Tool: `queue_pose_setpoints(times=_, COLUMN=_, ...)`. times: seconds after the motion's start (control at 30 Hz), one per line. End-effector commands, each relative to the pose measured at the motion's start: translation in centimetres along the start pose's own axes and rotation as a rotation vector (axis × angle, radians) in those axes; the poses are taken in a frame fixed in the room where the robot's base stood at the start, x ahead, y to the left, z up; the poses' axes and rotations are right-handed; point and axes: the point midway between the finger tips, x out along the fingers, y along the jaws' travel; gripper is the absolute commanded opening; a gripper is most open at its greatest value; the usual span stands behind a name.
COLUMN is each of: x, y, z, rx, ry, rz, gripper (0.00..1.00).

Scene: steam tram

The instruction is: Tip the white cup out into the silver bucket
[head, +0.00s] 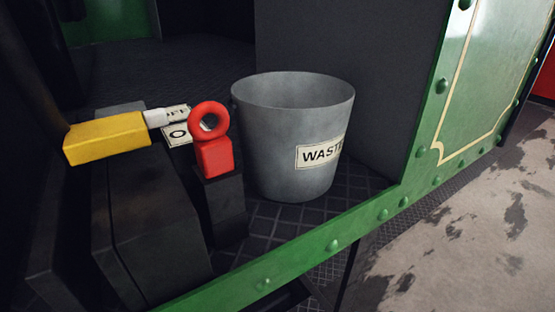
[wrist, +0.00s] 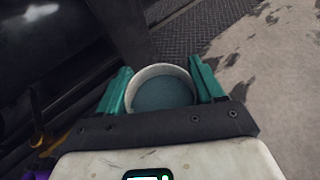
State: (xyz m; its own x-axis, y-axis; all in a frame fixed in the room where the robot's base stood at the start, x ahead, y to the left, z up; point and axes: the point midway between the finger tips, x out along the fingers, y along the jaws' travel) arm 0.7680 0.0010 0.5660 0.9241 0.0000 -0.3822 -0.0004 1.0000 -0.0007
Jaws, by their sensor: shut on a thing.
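The silver bucket (head: 290,150) stands upright on the dark tread-plate floor in the head view, with a label reading "WAST", partly cut off by its curve. Its mouth faces up, and I see only the grey inner wall, not the bottom. My gripper (wrist: 161,78) shows in the wrist view, its two teal fingers shut on either side of the white cup (wrist: 160,68). I look into the cup's round mouth, and a flat blue-grey surface shows inside. Neither the cup nor my gripper is in the head view, and the bucket is not recognisable in the wrist view.
A red ring-topped handle (head: 212,140) stands just left of the bucket. A yellow block (head: 106,138) with a white tip is farther left, beside small labels. A green riveted edge (head: 330,245) runs in front of the bucket. Pale stained ground (head: 460,240) lies outside.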

Motion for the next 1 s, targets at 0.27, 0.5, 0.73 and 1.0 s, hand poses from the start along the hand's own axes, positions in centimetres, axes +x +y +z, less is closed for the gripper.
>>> queue_pose_setpoints(times=0.27, x=-3.4, y=0.0, z=8.3, rx=0.000, ry=0.000, rz=-0.001, gripper=0.30)
queue_pose_setpoints(times=0.5, x=-5.9, y=0.0, z=14.2, rx=0.000, ry=0.000, rz=0.000, gripper=0.30)
queue_pose_setpoints(times=0.73, x=-8.2, y=0.0, z=19.8, rx=0.000, ry=0.000, rz=0.000, gripper=0.30)
queue_pose_setpoints(times=1.0, x=-10.9, y=0.0, z=26.4, rx=0.000, ry=0.000, rz=0.000, gripper=0.30)
